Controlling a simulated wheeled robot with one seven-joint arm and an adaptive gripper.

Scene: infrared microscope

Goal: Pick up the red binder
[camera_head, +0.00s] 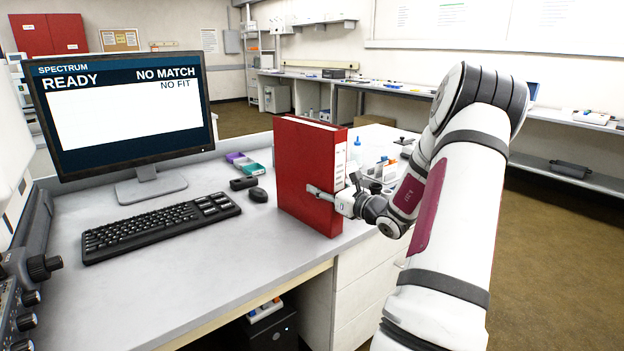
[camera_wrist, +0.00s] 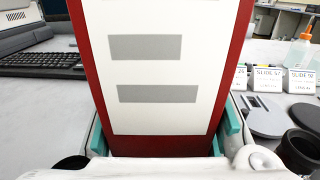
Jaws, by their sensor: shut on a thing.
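The red binder (camera_head: 308,175) stands upright on the desk near its right front corner in the head view. Its spine side faces my arm. In the wrist view the binder (camera_wrist: 158,145) fills the middle, with a white label and two grey bars on its spine. My gripper (camera_head: 331,194) is shut on the lower part of the binder, one finger showing across its red front cover. In the wrist view my gripper (camera_wrist: 165,132) has a teal finger pad on each side of the spine. I cannot tell whether the binder's bottom touches the desk.
A monitor (camera_head: 130,110), keyboard (camera_head: 160,227) and mouse (camera_head: 257,194) lie left of the binder. Coloured trays (camera_head: 248,164) are behind the mouse. Slide boxes (camera_wrist: 266,79), an orange-capped bottle (camera_wrist: 301,50) and a dark round part (camera_wrist: 300,150) stand close on the right. The front desk is clear.

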